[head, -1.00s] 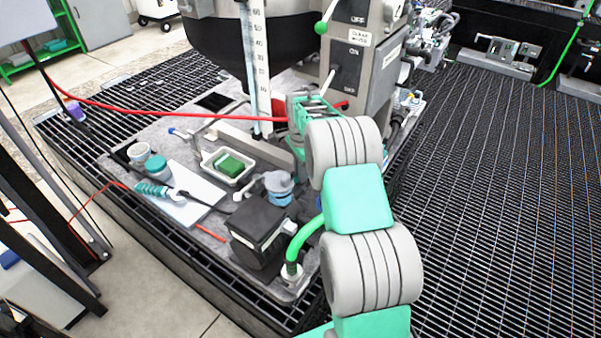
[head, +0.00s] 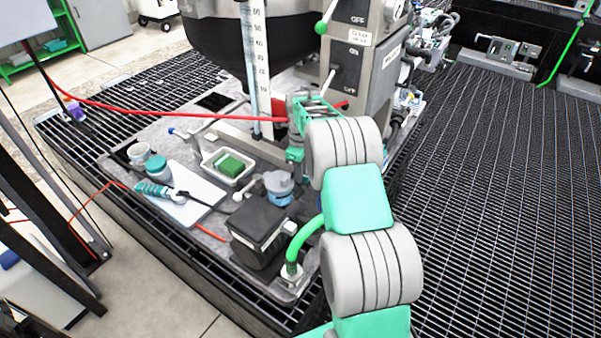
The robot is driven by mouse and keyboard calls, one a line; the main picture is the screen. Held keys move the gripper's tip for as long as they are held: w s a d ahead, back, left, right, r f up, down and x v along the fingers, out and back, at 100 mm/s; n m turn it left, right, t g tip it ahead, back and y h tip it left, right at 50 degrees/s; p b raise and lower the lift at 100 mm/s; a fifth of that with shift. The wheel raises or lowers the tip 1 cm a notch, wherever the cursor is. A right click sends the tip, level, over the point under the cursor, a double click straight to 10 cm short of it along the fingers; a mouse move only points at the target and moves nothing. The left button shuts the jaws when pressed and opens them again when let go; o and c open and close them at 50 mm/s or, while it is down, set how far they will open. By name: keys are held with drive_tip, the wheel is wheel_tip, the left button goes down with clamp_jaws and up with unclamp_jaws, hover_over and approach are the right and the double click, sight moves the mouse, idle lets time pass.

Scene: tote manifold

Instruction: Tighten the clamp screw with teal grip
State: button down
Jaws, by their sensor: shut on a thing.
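My gripper (head: 298,128) is at the lower front of the grey switch column, beside the upright scale. It is shut on what appears to be the clamp screw with teal grip. The screw is hidden behind the fingers and my wrist, so its teal grip and its seating cannot be made out. My green and grey arm reaches up to it from the lower right of the head view.
A red hose (head: 170,112) runs from the left to beside my gripper. The grey column (head: 357,75) with levers and a dark tank (head: 228,40) stand behind. A tray with a green block (head: 230,166), a teal-handled tool (head: 153,188) and a black box (head: 258,235) lie nearby. Open grating is at right.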

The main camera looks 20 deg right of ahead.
drive_tip(key=shift+m, duration=1.1)
drive_tip(key=c, duration=1.4)
unclamp_jaws()
drive_tip(key=shift+c, duration=0.2)
wheel_tip(320, 180, up, 8)
drive_tip(key=shift+f, duration=0.1)
